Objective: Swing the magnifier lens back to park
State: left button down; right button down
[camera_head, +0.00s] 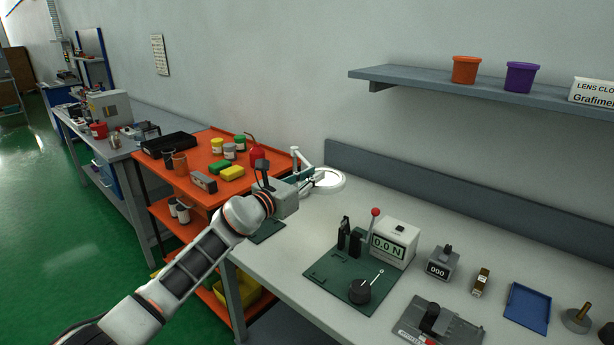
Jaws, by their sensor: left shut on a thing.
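The magnifier lens (329,181), a round head with a white rim, is at the back left of the white bench. Its pale jointed arm (296,158) rises just left of it. My left gripper (309,184) comes in from the left and is at the near left edge of the lens head. It is shut on the magnifier there, though the fingers are small and the exact contact is partly hidden by the gripper body. My right gripper is not in view.
A green mat (328,271) with a force gauge (395,243) reading 0.0 N lies in front. An orange cart (188,178) with jars and boxes stands left of the bench. A wall shelf (425,80) is above. Bench surface right of the lens is clear.

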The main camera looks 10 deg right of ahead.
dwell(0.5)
pick_arm(q)
jog(key=c, duration=2)
grip_release()
jog(key=shift+o, duration=0.2)
jog(key=shift+s, duration=0.1)
jog(key=v, duration=1.1)
jog(key=shift+s+a, duration=0.3)
